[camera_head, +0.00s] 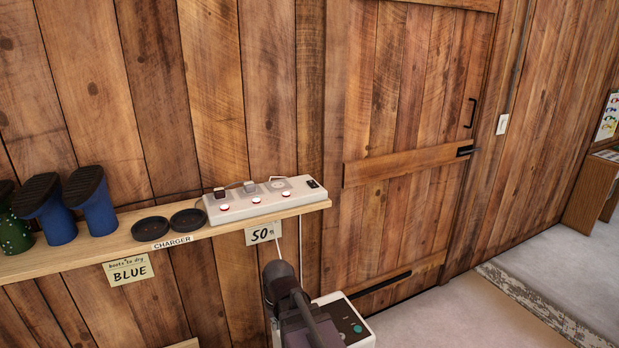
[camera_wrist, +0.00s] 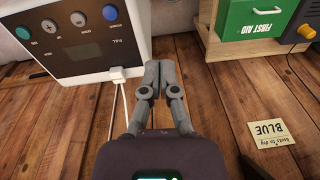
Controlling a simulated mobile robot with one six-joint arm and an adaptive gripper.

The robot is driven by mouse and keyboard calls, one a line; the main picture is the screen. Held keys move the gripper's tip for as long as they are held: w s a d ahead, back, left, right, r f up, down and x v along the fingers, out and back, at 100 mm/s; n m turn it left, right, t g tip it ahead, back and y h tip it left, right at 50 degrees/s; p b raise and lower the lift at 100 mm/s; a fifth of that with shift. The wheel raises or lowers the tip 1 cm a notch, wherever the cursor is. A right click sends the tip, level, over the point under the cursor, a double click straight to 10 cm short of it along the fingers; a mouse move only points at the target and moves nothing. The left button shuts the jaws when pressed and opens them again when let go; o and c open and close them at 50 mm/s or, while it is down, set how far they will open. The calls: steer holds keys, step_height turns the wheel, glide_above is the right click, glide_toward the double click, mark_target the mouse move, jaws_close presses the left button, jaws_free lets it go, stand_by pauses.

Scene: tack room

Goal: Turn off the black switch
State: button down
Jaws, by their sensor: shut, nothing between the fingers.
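A white power strip (camera_head: 258,201) lies on the wooden shelf, with plugs in its sockets and several red-lit buttons along its front. A small black switch (camera_head: 313,184) sits at the strip's right end; its on or off position is too small to tell. My gripper (camera_wrist: 160,72) shows in the wrist view with its grey fingers together and nothing between them. In the head view my dark arm is below the shelf, apart from the strip. The black switch does not show in the wrist view.
The shelf (camera_head: 130,240) also holds two black round pads (camera_head: 168,224) and upturned blue boots (camera_head: 92,205). A white wall switch (camera_head: 502,124) is right of the door.

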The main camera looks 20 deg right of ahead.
steer(key=w+d+r+m+t+p, duration=0.1)
steer(key=w+d+r+t+p, duration=0.1)
steer(key=w+d+r+p, duration=0.4)
steer(key=w+d+r+m+t+y+p, duration=0.1)
steer(key=w+d+r+m+t+p, duration=0.1)
steer(key=w+d+r+p, duration=0.4)
steer(key=w+d+r+m+t+p, duration=0.2)
steer(key=w+d+r+p, duration=0.4)
steer(key=w+r, duration=0.7)
steer(key=shift+w+d+r+t+p, duration=0.15)
steer(key=shift+w+t+p, duration=0.15)
steer(key=shift+w, duration=0.6)
steer(key=shift+w+a+r+t+p, duration=0.1)
steer(key=shift+w+t+p, duration=0.2)
steer(key=shift+w, duration=0.55)
steer(key=shift+w+d+r+t+p, duration=0.1)
steer(key=shift+w+r+t+p, duration=0.15)
steer(key=shift+w, duration=0.65)
step_height(320, 180, up, 7)
steer(key=m+t+p, duration=0.2)
steer(key=p, duration=0.3)
glide_above(311, 183)
steer(key=shift+s+d+f+b, duration=0.1)
steer(key=shift+s+f+b, duration=0.1)
steer(key=shift+s+b, duration=0.15)
steer(key=shift+f, duration=0.15)
